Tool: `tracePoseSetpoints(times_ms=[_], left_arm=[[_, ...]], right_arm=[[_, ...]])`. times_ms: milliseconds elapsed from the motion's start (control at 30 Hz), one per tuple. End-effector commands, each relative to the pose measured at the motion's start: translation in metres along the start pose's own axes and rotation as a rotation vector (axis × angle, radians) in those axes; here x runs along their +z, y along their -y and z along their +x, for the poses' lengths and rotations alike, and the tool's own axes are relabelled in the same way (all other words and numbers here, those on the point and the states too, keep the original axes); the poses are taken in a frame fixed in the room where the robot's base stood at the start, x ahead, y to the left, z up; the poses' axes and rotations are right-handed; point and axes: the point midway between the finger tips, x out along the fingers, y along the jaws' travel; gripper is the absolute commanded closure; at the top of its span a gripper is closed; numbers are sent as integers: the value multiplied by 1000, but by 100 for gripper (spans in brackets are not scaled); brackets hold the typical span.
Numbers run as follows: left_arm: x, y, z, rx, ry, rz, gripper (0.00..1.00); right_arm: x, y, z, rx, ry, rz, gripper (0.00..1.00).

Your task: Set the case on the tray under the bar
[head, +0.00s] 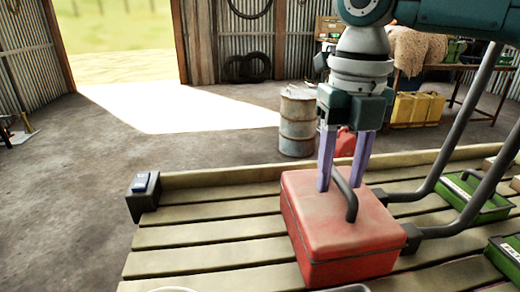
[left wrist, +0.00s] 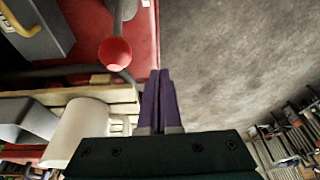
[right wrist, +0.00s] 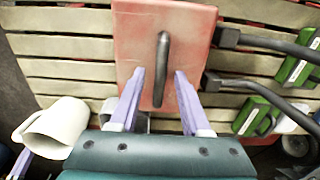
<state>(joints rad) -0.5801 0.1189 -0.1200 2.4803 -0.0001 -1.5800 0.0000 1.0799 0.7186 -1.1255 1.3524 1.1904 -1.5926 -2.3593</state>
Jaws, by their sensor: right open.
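The red case (head: 340,225) with a dark handle (head: 346,193) on its lid rests on the slatted wooden tray (head: 190,240). Dark tubular bars (head: 465,130) rise at the case's right, their feet close to its right side. My right gripper (head: 341,186) points down at the lid, open. In the right wrist view, the handle (right wrist: 162,70) shows between the open fingers of my right gripper (right wrist: 160,72); I cannot tell whether they touch it.
Green boxes (head: 475,195) lie right of the bars. A small dark block (head: 143,190) sits at the tray's left corner. A white mug (right wrist: 55,128) shows in the right wrist view. A drum (head: 297,120) stands behind. The tray's left part is bare.

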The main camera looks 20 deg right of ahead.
Motion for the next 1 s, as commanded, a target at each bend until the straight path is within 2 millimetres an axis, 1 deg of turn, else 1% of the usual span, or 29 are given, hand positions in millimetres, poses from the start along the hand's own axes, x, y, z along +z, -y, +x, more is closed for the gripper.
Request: tracePoseSetpoints(times_ms=[167, 267, 367, 600, 700, 833, 900, 1000], left_arm=[[0, 0, 0, -1, 0, 1, 100], [0, 0, 0, -1, 0, 1, 100], [0, 0, -1, -1, 0, 2, 100], [0, 1, -2, -2, 1, 3, 100], [-1, 1, -2, -2, 1, 3, 100], [-1, 1, -3, -2, 1, 3, 100], [-1, 1, -3, -2, 1, 2, 100], [-1, 1, -3, -2, 1, 2, 100]], right_arm=[[0, 0, -1, 0, 0, 0, 53], [0, 0, -7, 0, 1, 0, 53], [1, 0, -23, 2, 3, 0, 53], [1, -1, -78, 3, 5, 0, 53], [1, -1, -97, 3, 4, 0, 53], [1, 0, -114, 1, 1, 1, 53], [1, 0, -120, 1, 1, 1, 53], [0, 0, -123, 1, 0, 1, 53]])
